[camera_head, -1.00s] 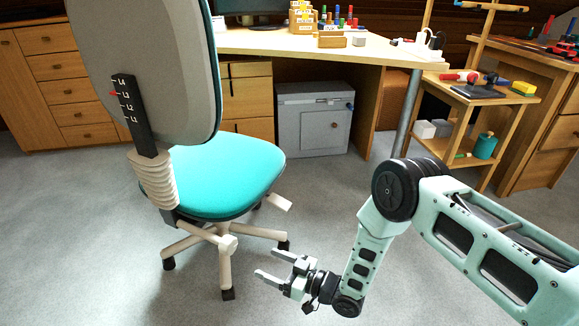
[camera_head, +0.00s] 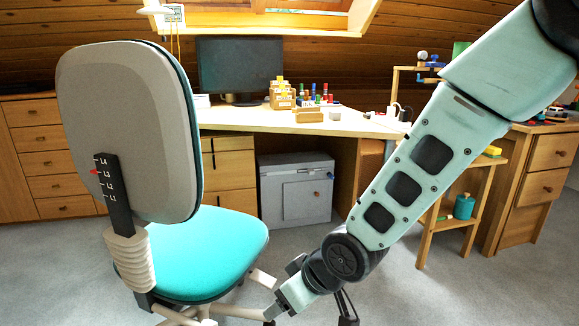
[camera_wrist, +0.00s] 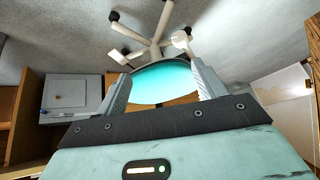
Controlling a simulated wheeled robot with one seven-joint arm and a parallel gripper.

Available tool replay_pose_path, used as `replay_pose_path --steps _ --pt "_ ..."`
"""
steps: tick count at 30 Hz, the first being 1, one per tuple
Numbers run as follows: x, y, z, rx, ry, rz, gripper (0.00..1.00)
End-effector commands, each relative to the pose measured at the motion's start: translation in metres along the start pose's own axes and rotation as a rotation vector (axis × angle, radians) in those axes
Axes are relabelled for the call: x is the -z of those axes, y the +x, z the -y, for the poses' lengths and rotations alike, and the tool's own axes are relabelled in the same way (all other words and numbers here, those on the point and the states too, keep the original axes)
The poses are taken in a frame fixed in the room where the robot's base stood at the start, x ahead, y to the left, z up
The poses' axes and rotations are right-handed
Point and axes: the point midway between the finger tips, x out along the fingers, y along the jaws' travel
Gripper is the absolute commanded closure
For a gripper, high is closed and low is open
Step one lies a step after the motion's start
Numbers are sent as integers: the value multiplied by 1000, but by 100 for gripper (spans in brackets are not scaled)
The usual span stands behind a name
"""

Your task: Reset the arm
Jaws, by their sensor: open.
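My gripper (camera_wrist: 162,76) is open in the wrist view, with its two grey fingers apart and nothing held between them. The turquoise seat of the office chair (camera_wrist: 164,86) shows beyond the gap; contact cannot be seen. In the head view my arm reaches from the upper right down to the bottom middle. Its wrist is beside the front of the chair's seat (camera_head: 208,255), and the fingertips are hard to make out there.
The office chair stands at the left, its wheeled base (camera_wrist: 152,38) spread on the grey carpet. Behind it are a desk (camera_head: 350,124) with a monitor (camera_head: 240,66), and a grey cabinet (camera_head: 296,188). A wooden side table (camera_head: 480,165) stands at the right. Carpet is open at the lower right.

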Motion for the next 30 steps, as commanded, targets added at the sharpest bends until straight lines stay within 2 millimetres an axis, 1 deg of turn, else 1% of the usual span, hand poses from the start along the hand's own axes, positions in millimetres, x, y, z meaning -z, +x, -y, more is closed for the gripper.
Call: replay_pose_path --steps 1,2,3,5,6,9,15,19,21,26,29,30 --pt "-9 -24 5 -14 8 46 30" --pt "-17 -37 8 -20 17 79 30" --pt "-28 -54 13 -29 29 125 30" --pt "-46 -78 19 -40 47 191 30" --pt "-58 -93 24 -45 59 233 30" --pt "-86 -125 35 -55 87 323 30" --pt "-133 -175 54 -66 134 462 30" --pt "-162 -202 65 -69 162 541 30" --pt "-150 -219 66 -66 164 545 30" --pt "-132 -244 68 -66 163 543 30" --pt "-120 -262 69 -66 163 543 30" --pt "-114 -271 69 -67 163 542 30"
